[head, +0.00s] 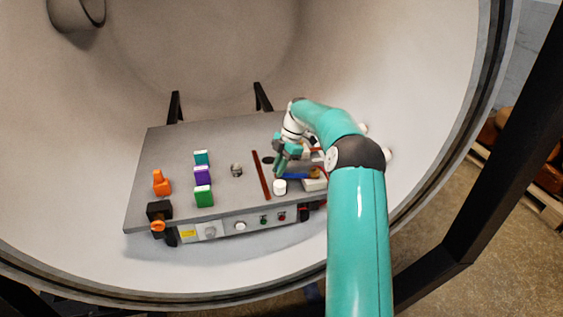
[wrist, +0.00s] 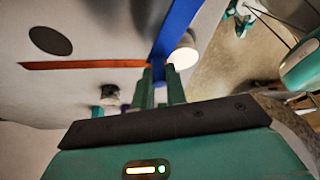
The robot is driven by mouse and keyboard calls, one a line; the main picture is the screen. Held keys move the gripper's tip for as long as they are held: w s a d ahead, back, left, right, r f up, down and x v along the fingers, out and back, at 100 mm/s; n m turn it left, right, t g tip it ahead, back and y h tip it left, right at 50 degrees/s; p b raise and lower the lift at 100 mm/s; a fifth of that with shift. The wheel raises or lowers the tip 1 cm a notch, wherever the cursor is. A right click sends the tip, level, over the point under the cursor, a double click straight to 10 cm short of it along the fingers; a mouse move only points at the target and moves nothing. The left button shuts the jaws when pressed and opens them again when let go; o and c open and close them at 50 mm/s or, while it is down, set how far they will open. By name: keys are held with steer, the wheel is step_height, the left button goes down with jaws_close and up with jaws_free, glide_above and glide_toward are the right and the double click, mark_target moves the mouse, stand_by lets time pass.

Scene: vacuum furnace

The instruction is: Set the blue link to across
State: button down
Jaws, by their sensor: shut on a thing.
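The blue link (head: 297,176) is a flat blue bar at the right part of the grey panel, lying roughly left to right in the head view. In the wrist view the blue link (wrist: 178,25) runs from the top edge down to my fingertips. My gripper (head: 281,169) is at the link's left end, and in the wrist view my gripper (wrist: 160,72) is shut on that end. The link's far end is cut off in the wrist view. My arm and gripper hide part of the panel around the link.
A white round post (head: 280,187) stands close beside the link's held end. A red-brown bar (head: 261,174) and a dark hole (head: 268,160) lie to the left. Green (head: 204,196), purple (head: 202,176) and teal (head: 201,158) blocks and an orange piece (head: 161,184) stand further left.

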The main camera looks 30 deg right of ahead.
mark_target(291, 174)
steer(key=shift+s+a+n+g, duration=0.2)
steer(key=shift+s+n+g, duration=0.05)
steer(key=shift+s+n, duration=0.35)
steer(key=shift+s+a+n+g, duration=0.2)
steer(key=shift+s+a+n, duration=0.05)
steer(key=shift+s+n, duration=0.35)
steer(key=shift+s+a+n+g, duration=0.2)
steer(key=shift+s+n+g, duration=0.05)
steer(key=shift+s+n, duration=0.35)
steer(key=shift+h, duration=0.3)
steer(key=c, duration=1.4)
jaws_free()
steer(key=shift+r, duration=0.1)
steer(key=shift+w+r, duration=0.15)
steer(key=shift+r, duration=0.1)
steer(key=v, duration=1.3)
steer(key=shift+d, duration=0.2)
